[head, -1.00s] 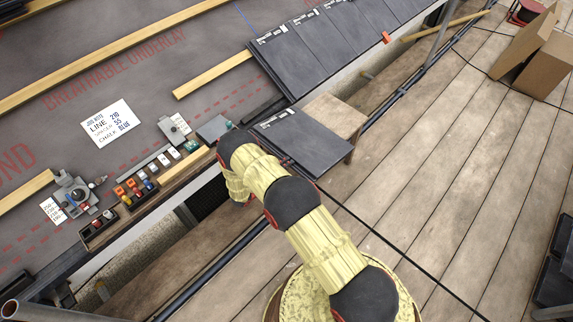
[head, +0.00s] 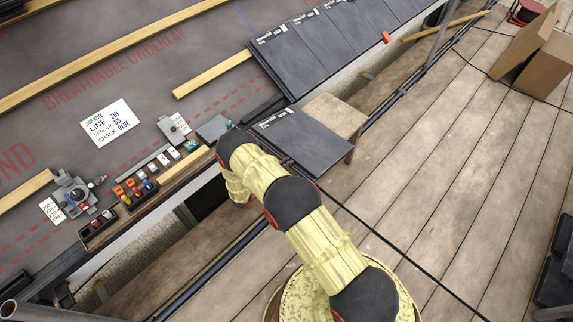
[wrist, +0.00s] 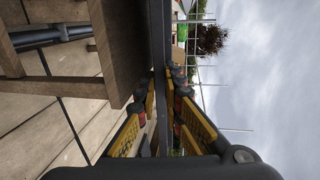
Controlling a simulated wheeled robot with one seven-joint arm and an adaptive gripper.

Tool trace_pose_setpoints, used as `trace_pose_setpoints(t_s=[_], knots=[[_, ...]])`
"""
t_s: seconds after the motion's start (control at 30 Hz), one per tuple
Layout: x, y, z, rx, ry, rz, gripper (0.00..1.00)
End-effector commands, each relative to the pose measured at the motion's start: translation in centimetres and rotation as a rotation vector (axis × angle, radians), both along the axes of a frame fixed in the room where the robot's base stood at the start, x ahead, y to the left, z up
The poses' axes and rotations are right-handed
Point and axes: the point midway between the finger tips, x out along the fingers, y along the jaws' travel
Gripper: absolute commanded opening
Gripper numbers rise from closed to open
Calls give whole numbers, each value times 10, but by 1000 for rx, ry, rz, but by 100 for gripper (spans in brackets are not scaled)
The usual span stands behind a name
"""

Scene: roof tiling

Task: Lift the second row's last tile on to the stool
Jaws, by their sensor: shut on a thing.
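A dark grey tile (head: 312,143) with a white label at its far left end lies flat over part of the wooden stool (head: 336,112) in the head view. In the wrist view the tile (wrist: 156,35) shows edge-on as a thin dark band, close alongside the stool top (wrist: 122,45). I cannot tell whether they touch. My gripper (wrist: 160,88), with yellow and black fingers, is shut on the tile's near edge. In the head view my arm hides most of the gripper.
Laid tiles (head: 330,45) run up the roof beyond the stool. An orange marker (head: 386,37) sits at their lower edge. A tool ledge with colored blocks (head: 135,187) lies to the left. A cardboard box (head: 535,60) stands far right. The plank deck (head: 450,180) is mostly clear.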

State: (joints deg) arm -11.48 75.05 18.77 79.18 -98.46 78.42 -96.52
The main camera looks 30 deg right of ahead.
Motion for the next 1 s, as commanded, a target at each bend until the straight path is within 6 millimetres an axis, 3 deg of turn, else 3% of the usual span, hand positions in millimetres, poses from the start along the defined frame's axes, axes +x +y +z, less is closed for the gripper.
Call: trace_pose_setpoints(t_s=[0.53,1.0], knots=[[0,1,2,-2,-4,-1,0],[0,1,-10,-2,-3,0,0]])
